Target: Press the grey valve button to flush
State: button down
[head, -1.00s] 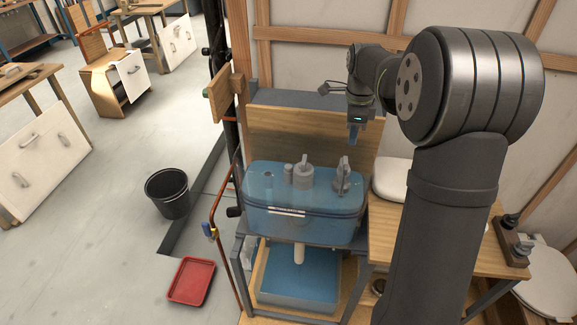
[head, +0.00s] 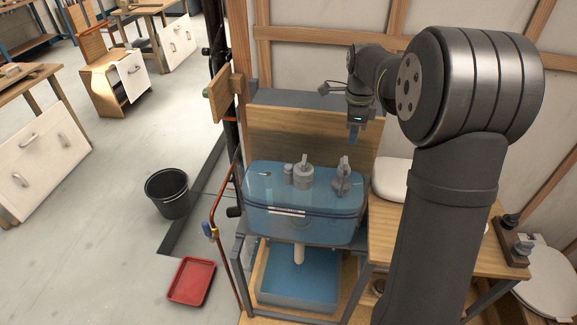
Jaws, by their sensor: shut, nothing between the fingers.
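A translucent blue cistern tank (head: 290,224) stands on a grey frame in front of a wooden board. A grey valve (head: 303,177) with a raised top part rises from the middle of the tank's top. A second grey fitting (head: 342,180) stands at the tank's right, with a small grey post left of the middle valve. Which part is the button is too small to tell for sure. My gripper (head: 353,138) points down above the right fitting, right of and higher than the middle valve. It is shut and empty, apart from the tank fittings.
A blue-floored basin (head: 275,283) sits under the tank, below a white outlet pipe (head: 299,254). A copper pipe with a blue-handled valve (head: 209,230) runs at the left. A wooden bench (head: 403,228) stands at right. A black bucket (head: 168,195) and red tray (head: 191,281) lie on the floor.

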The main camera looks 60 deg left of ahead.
dwell(0.3)
jog(key=shift+s+a+f+n, duration=0.15)
jog(key=shift+s+a+n, duration=0.1)
jog(key=shift+s+n, duration=0.15)
jog(key=s+a+f+n+t+h, duration=0.1)
jog(key=s+a+n+t+h, duration=0.1)
jog(key=s+a+n+t, duration=0.55)
jog(key=n+t+y, duration=0.2)
jog(key=n, duration=0.7)
send_over(288, 168)
jog(key=shift+s+a+r+g, duration=0.25)
jog(key=shift+s+a+r, duration=0.1)
jog(key=shift+r, duration=0.1)
jog(key=shift+f, duration=4.4)
jog(key=shift+f, duration=0.4)
